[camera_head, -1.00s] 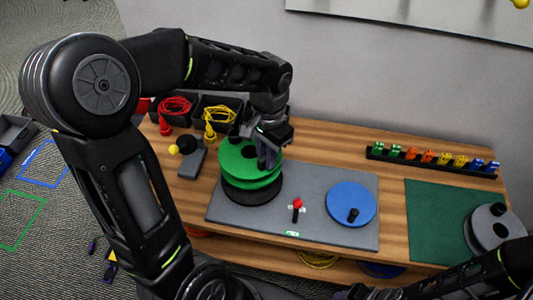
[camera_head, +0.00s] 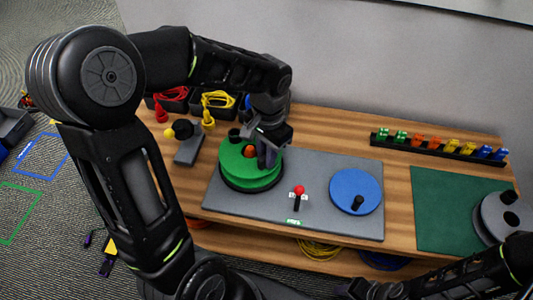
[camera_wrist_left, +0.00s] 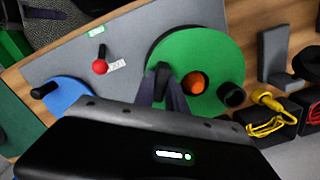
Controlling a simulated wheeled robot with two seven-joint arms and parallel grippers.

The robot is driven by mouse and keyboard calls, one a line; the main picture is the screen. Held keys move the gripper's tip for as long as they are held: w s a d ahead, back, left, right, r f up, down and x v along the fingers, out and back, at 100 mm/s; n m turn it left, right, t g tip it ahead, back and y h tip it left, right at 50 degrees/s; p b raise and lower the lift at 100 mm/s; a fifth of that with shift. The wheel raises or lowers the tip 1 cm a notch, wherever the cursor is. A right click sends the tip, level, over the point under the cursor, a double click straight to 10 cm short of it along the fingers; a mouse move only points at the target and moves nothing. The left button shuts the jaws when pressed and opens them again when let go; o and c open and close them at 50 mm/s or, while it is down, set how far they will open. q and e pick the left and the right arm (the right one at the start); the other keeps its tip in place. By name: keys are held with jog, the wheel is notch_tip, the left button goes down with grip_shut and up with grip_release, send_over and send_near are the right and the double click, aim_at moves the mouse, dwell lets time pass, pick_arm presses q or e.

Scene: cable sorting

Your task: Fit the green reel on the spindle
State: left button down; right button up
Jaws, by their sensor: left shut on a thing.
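The green reel (camera_head: 240,170) sits low over the round black base at the left end of the grey board (camera_head: 275,208). An orange spindle tip (camera_head: 250,151) shows in the reel's hole; it also shows in the left wrist view (camera_wrist_left: 195,83). A black knob (camera_head: 234,134) stands on the reel near its rim. My left gripper (camera_head: 266,160) is shut on the reel beside the spindle tip, its fingers (camera_wrist_left: 164,90) reaching down to the reel. Whether the reel's underside touches the base is hidden.
A red-knobbed lever (camera_head: 299,190) and a blue disc with a black handle (camera_head: 355,190) are on the board's right part. A green mat (camera_head: 450,205) bears a grey disc. A rack of coloured clips (camera_head: 437,149) stands behind. Cable bins and a grey stand (camera_head: 190,150) are left.

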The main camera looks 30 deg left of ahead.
pick_arm(q)
jog(key=c, duration=1.3)
grip_release()
notch_tip(320, 180, up, 8)
jog(key=shift+w+f, duration=0.1)
jog(key=shift+w, duration=0.05)
